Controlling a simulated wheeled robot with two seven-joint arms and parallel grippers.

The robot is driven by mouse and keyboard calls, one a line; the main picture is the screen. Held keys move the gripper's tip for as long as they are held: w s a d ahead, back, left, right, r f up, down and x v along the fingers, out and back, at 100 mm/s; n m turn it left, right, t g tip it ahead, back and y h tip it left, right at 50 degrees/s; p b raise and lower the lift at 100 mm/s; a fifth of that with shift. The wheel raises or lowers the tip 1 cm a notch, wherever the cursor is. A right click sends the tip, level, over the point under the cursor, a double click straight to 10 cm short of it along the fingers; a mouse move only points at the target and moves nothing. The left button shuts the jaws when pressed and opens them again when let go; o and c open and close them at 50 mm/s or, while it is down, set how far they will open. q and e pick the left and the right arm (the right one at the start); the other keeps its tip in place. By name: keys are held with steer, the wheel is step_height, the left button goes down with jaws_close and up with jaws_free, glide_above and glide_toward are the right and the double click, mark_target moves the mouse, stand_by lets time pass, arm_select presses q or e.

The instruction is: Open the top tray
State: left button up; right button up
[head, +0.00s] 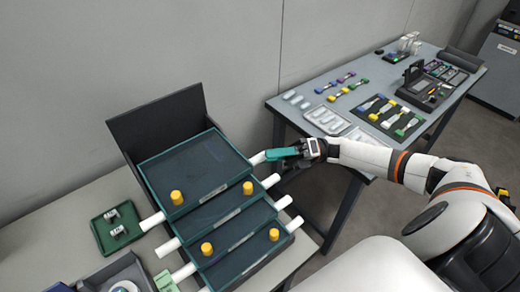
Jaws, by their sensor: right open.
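The top tray (195,170) is a dark green, flat splice tray at the back of a stepped stack. It has two yellow knobs, and a white tab sticks out at each side. My right gripper (272,155) is open at the right side of this tray, by its right white tab (257,158). I cannot tell whether the fingers touch the tab. The middle tray (225,225) and front tray (250,260) step down below it, each with yellow knobs and white side tabs. My left gripper is not in view.
A dark upright panel (165,120) stands behind the stack. A small green tray (116,227) with clips lies to the left, with a grey container (117,275) near the front. A second table (310,87) at the right holds tools and colored parts. A wall is behind.

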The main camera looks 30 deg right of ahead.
mark_target(260, 155)
steer(key=shift+p+x, duration=0.45)
steer(key=shift+x, duration=1.25)
jaws_close()
